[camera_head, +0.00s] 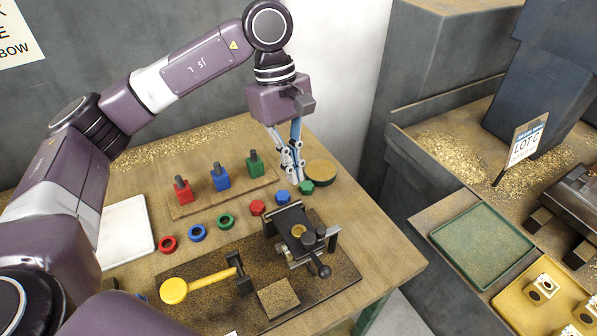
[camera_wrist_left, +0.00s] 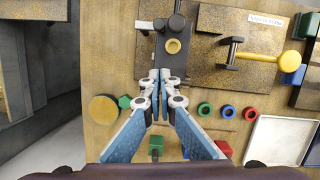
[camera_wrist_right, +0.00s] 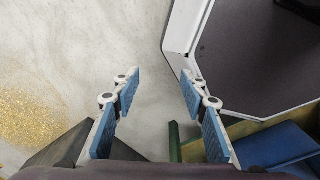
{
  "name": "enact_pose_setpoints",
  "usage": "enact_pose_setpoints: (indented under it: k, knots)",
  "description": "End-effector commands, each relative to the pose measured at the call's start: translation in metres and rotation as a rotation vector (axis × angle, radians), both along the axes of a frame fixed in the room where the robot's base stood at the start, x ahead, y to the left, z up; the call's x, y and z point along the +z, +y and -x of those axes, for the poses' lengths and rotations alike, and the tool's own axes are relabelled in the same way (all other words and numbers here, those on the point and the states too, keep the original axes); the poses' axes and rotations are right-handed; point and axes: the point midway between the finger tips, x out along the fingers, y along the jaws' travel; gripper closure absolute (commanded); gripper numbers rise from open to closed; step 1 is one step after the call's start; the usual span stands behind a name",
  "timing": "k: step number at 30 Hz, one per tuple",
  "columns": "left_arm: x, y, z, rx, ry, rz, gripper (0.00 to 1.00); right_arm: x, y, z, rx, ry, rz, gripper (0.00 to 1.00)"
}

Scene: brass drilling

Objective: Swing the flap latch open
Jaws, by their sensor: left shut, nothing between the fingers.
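A black drilling fixture (camera_head: 290,222) with a brass ring (camera_head: 298,231) on its top plate stands on a chip-covered board. Dark knobs and a small arm with a black ball end (camera_head: 323,271) sit at its front right side; I cannot tell for sure which is the flap latch. The fixture also shows at the top of the left wrist view (camera_wrist_left: 173,62). My left gripper (camera_head: 298,174) is shut and empty, pointing down behind the fixture, near the coloured hexagonal pieces. My right gripper (camera_wrist_right: 161,80) is open and empty, outside the head view.
A yellow-knobbed lever (camera_head: 174,290) lies left of the fixture. Red, blue and green rings (camera_head: 198,233) and hexagonal pieces (camera_head: 282,197) lie behind it. Coloured blocks with dark posts (camera_head: 220,180) stand on a wooden strip. A white tray (camera_head: 125,232) is at left.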

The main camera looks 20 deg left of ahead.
Motion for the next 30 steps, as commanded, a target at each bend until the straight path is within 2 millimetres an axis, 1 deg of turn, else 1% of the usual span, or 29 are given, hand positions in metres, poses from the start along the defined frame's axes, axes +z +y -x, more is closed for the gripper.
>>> enact_pose_setpoints:
  k: [1,3,6,10,11,12,15,18,23,30]
  knots:
    - [-0.009,-0.002,0.002,0.0,0.006,-0.002,1.0,0.006,0.002,-0.007,-0.001,-0.011,-0.002,0.6]
    - [-0.023,-0.005,0.005,-0.001,0.006,-0.002,1.0,0.011,0.005,-0.012,-0.001,-0.018,-0.006,0.6]
    - [-0.045,-0.01,0.007,-0.001,0.006,-0.001,1.0,0.017,0.009,-0.012,-0.004,-0.018,-0.012,0.6]
    - [-0.07,-0.016,0.011,-0.002,0.005,0.0,1.0,0.025,0.014,-0.007,-0.005,-0.011,-0.017,0.6]
    - [-0.072,-0.02,0.012,-0.004,0.003,0.001,1.0,0.028,0.015,-0.005,-0.005,-0.008,-0.018,0.6]
    - [-0.069,-0.027,0.015,-0.005,0.002,0.001,1.0,0.033,0.014,-0.003,-0.005,-0.005,-0.017,0.6]
    - [-0.07,-0.038,0.021,-0.003,0.0,0.002,1.0,0.039,0.014,0.003,-0.006,0.003,-0.016,0.6]
    - [-0.072,-0.046,0.026,-0.002,0.002,0.0,1.0,0.043,0.013,0.005,-0.006,0.006,-0.015,0.6]
    - [-0.074,-0.051,0.028,0.0,0.0,0.001,1.0,0.044,0.008,0.005,-0.004,0.006,-0.009,0.6]
    - [-0.074,-0.051,0.028,0.0,0.0,0.001,1.0,0.043,0.004,0.003,-0.003,0.005,-0.004,0.6]
